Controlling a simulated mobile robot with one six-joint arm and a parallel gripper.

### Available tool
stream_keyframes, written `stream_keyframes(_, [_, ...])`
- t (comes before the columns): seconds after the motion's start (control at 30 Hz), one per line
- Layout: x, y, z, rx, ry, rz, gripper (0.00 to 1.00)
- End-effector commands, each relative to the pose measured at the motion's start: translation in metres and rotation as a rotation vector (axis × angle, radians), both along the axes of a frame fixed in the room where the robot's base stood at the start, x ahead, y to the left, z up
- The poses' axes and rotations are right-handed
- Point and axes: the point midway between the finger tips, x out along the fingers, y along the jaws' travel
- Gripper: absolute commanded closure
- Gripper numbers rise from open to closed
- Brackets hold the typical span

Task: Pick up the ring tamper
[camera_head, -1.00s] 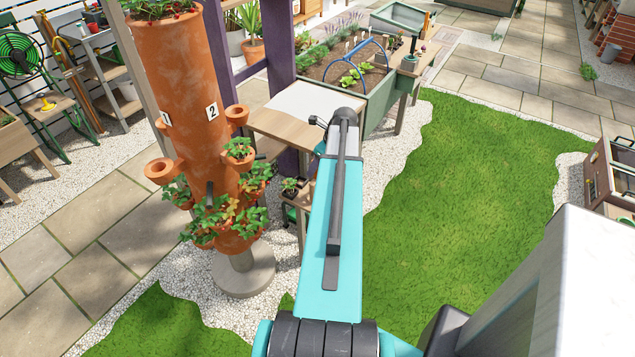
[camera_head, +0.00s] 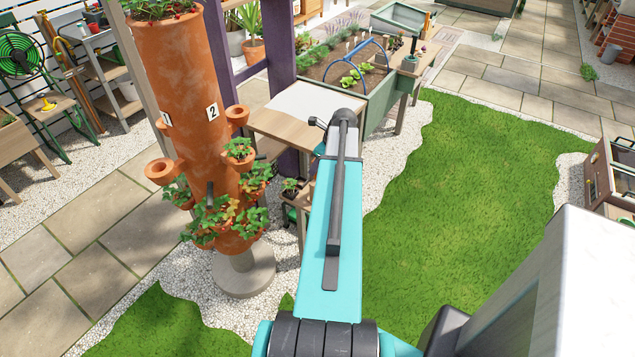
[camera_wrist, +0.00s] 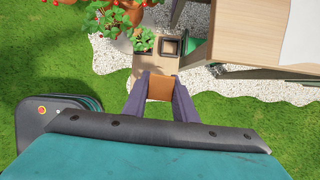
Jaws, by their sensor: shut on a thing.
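My gripper (camera_wrist: 160,78) shows in the wrist view, its two grey-purple fingers shut on an orange-brown, block-like piece. I take this piece to be the ring tamper (camera_wrist: 160,89). Only its upper face shows, so its ring and lower part are hidden. The gripper is above or just in front of a small wooden shelf (camera_wrist: 148,62); I cannot tell whether the held piece touches it. In the head view my arm hides the gripper and the piece.
A square dark pot (camera_wrist: 171,47) and a potted plant (camera_wrist: 143,40) stand just beyond the fingers. A wooden table (camera_head: 283,126) is close on the right. A terracotta strawberry tower (camera_head: 200,100) stands left of my arm. Lawn (camera_head: 460,190) lies open to the right.

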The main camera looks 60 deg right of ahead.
Motion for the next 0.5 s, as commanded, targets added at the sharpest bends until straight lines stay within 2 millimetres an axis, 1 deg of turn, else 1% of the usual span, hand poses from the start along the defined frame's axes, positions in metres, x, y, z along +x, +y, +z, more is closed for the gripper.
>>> stream_keyframes(0.27, [0.0, 0.0, 0.002, -0.001, -0.001, 0.0, 0.97])
stream_keyframes(0.5, [0.0, 0.0, 0.013, -0.001, -0.001, 0.0, 0.97])
